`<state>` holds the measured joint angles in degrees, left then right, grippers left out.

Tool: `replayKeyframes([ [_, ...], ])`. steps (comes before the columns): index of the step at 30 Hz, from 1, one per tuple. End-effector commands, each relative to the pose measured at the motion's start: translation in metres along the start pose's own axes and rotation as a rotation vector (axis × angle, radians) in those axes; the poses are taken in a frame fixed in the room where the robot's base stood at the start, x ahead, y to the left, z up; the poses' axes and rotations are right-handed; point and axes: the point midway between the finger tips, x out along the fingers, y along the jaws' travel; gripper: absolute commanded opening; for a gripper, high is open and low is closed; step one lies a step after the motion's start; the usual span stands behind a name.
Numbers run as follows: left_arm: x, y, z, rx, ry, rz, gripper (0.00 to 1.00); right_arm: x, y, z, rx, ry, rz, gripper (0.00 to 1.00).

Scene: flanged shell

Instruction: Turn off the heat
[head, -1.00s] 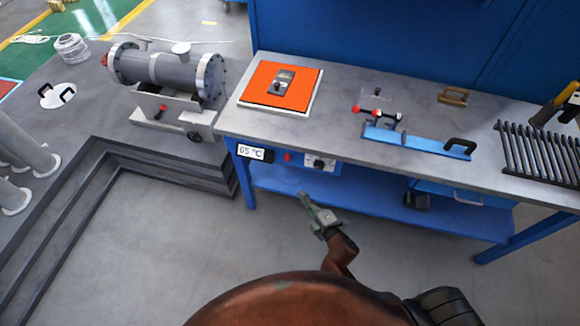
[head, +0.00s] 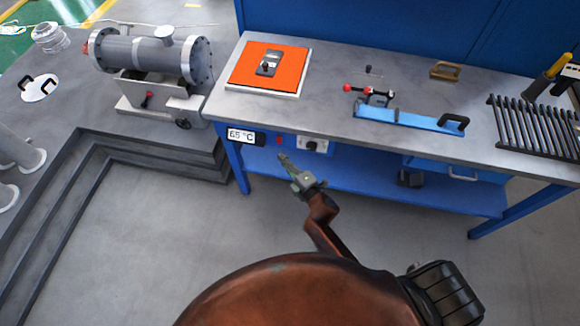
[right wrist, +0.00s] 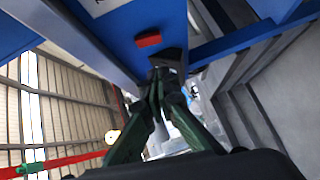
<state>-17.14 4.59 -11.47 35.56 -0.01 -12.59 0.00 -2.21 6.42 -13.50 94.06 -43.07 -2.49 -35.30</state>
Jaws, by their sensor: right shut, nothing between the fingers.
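A blue control panel on the workbench front carries a display (head: 241,135) reading 65 °C, a red switch (head: 279,140) and a dial (head: 312,145) on a white plate. The orange heating plate (head: 296,68) lies on the bench above, with a small dark device on it. My right gripper (head: 283,157) is shut and empty, its tips just below the red switch in the head view. In the right wrist view the closed fingers (right wrist: 164,75) point at the blue panel, close to the red switch (right wrist: 148,40). Contact cannot be told. My left gripper is out of view.
The bench also holds a blue bar with a black handle (head: 410,118), a wooden-coloured handle (head: 445,70) and a black rack (head: 535,128). A grey flanged shell (head: 150,55) stands at left. A blue lower shelf (head: 370,178) lies beneath the panel.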

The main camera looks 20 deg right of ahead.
Motion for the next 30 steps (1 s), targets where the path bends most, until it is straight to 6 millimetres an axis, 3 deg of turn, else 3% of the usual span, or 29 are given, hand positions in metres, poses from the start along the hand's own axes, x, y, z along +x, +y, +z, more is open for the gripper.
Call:
replayKeyframes([
  [3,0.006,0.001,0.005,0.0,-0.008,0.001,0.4,0.025,-0.001,0.0,0.001,0.001,0.001,0.0],
  [9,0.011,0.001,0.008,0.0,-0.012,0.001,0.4,0.043,-0.001,0.021,-0.001,0.0,-0.001,0.0],
  [25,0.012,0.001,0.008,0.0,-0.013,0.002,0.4,0.051,0.0,0.029,0.001,0.0,0.0,0.0],
  [30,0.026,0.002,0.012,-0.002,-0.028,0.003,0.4,0.053,-0.007,0.031,-0.018,0.0,0.021,0.0],
])
